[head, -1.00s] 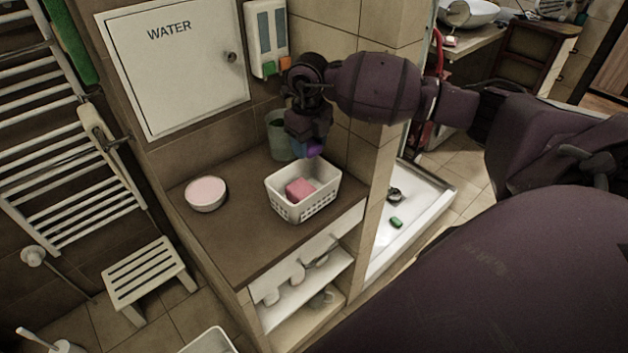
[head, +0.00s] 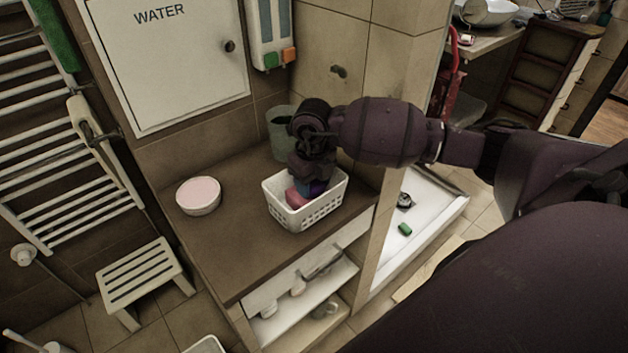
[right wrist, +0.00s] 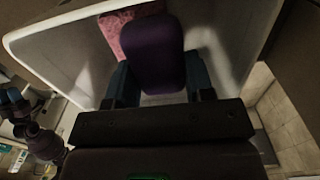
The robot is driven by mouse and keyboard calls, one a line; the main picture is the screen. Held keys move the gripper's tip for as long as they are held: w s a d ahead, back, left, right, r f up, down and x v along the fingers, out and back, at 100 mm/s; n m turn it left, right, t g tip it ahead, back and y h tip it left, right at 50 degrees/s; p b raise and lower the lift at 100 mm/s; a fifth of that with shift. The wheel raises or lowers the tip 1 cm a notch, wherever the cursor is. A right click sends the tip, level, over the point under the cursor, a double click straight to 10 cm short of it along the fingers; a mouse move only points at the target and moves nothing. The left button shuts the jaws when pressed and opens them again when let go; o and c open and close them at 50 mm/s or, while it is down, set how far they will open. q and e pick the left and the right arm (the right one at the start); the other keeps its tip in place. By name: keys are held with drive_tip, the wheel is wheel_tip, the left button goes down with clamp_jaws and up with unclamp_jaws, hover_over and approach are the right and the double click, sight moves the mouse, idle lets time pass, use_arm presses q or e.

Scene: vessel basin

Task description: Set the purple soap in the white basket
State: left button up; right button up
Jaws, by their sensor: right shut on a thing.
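The white basket (head: 318,215) stands on the brown counter. A pink soap (head: 294,198) lies inside it. My right gripper (head: 314,186) points down into the basket and is shut on the purple soap (head: 318,187), which shows only in part in the head view. In the right wrist view the purple soap (right wrist: 151,55) sits between the two fingers of the gripper (right wrist: 160,85), inside the basket walls (right wrist: 60,45). The pink soap (right wrist: 122,27) is beside it and partly behind it. I cannot tell whether the purple soap touches the basket floor.
A round white dish with a pink top (head: 198,195) stands left of the basket on the counter (head: 225,245). A grey-green container (head: 281,135) stands behind the gripper near the wall. The counter's front left is clear. A soap dispenser (head: 270,35) hangs above.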

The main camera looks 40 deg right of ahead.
sight(312, 183)
drive_tip(key=shift+s+a+r, duration=0.1)
drive_tip(key=shift+a+r, duration=0.05)
drive_tip(key=shift+r, duration=0.1)
drive_tip(key=shift+f, duration=0.5)
drive_tip(key=shift+f+b, duration=0.1)
drive_tip(key=shift+b, duration=0.2)
drive_tip(key=o, duration=1)
wheel_tip(312, 183, up, 13)
drive_tip(key=shift+r+p, duration=0.1)
drive_tip(key=shift+p, duration=0.25)
